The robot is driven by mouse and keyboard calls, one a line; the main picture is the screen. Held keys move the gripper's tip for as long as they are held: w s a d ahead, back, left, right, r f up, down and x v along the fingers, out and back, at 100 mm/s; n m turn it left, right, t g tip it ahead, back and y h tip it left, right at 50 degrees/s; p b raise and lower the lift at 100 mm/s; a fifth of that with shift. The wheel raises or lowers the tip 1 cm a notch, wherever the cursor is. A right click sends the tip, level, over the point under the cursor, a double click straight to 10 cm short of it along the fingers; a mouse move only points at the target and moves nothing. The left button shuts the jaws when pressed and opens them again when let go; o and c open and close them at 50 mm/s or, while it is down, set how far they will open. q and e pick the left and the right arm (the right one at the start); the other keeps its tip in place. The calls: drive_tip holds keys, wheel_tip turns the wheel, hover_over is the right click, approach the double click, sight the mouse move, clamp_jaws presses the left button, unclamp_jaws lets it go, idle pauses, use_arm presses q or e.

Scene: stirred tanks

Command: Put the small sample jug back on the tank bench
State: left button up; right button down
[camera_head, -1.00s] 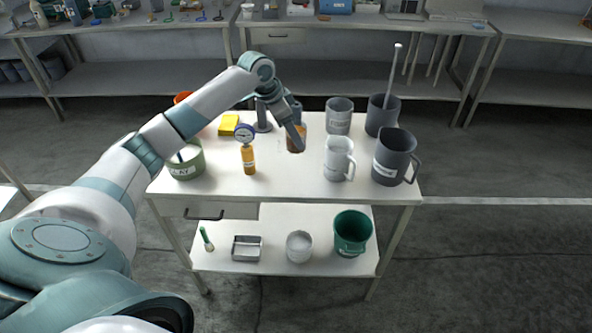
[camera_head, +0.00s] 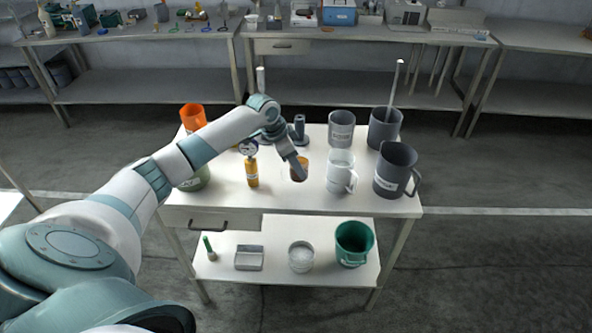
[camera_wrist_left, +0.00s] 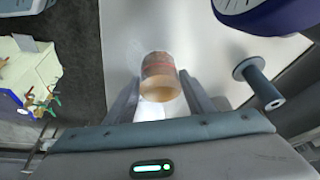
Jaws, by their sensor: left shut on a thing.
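The small sample jug (camera_head: 299,172), with orange-brown contents, is between the fingers of my left gripper (camera_head: 298,164). The jug also shows in the left wrist view (camera_wrist_left: 160,78), with the left gripper's fingers (camera_wrist_left: 162,98) on both sides of it. The left gripper is shut on it. The jug appears over the front middle of the white tank bench (camera_head: 272,190), left of the white jug. I cannot tell whether its base touches the top. My right gripper is not in view.
On the bench stand a white jug (camera_head: 340,172), dark grey jugs (camera_head: 394,168), a grey beaker (camera_head: 341,130), an orange gauge bottle (camera_head: 252,172), a green pot (camera_head: 196,181) and an orange jug (camera_head: 192,117). A lower shelf holds a green bucket (camera_head: 354,244).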

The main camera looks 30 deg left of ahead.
use_arm(q)
wheel_tip(320, 180, down, 3)
drive_tip(key=shift+r+p, duration=0.1)
drive_tip(key=shift+p, duration=0.4)
drive_tip(key=shift+f, duration=0.25)
drive_tip(key=o, duration=1.3)
drive_tip(key=shift+o, duration=0.2)
drive_tip(key=b+v, duration=0.3)
drive_tip(key=v, duration=0.9)
drive_tip(key=shift+s, duration=0.15)
